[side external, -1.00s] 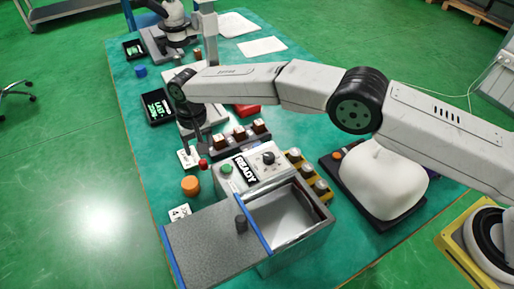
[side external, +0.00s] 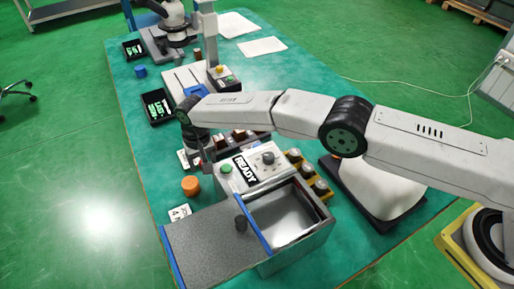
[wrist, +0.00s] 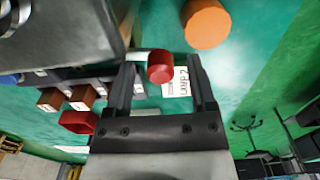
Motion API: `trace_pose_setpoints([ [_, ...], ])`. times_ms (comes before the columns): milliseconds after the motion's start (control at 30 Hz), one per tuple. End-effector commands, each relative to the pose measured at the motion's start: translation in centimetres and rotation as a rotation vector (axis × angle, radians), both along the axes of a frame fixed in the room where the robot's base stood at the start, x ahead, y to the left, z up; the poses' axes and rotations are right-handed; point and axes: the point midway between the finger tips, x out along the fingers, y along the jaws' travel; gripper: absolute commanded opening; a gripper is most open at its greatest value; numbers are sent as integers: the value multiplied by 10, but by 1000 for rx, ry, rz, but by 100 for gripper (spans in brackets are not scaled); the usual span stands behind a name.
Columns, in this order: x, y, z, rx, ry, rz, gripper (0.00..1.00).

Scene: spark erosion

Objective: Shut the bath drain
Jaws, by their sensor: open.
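The bath (side external: 300,250) is an open grey tank in the side view, with a grey sliding cover (side external: 205,245) drawn to its left. Behind it, a control box (side external: 255,172) has a sign reading READY. My gripper (side external: 203,160) is low at the left of this box, pointing down. In the wrist view, a red round knob (wrist: 160,66) lies between my open fingers, with a gap on both sides. It appears to stick out from the grey body beside it; I take it for the drain handle. In the side view my gripper hides it.
An orange cylinder (side external: 191,186) stands close in front of my gripper. A rack with brown blocks (wrist: 83,97) and a red tray (wrist: 78,121) are close beside my gripper. A yellow rack (side external: 318,185) stands right of the box.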

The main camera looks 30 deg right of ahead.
Motion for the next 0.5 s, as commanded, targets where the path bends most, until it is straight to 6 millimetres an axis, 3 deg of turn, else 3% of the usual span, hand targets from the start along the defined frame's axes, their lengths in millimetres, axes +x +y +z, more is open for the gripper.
trace_pose_setpoints([
  [33,0,0,0,0,0,0,72],
  [67,0,0,0,0,0,0,65],
  [267,0,0,0,0,0,0,2],
  [500,-1,0,1,-1,1,18,0],
])
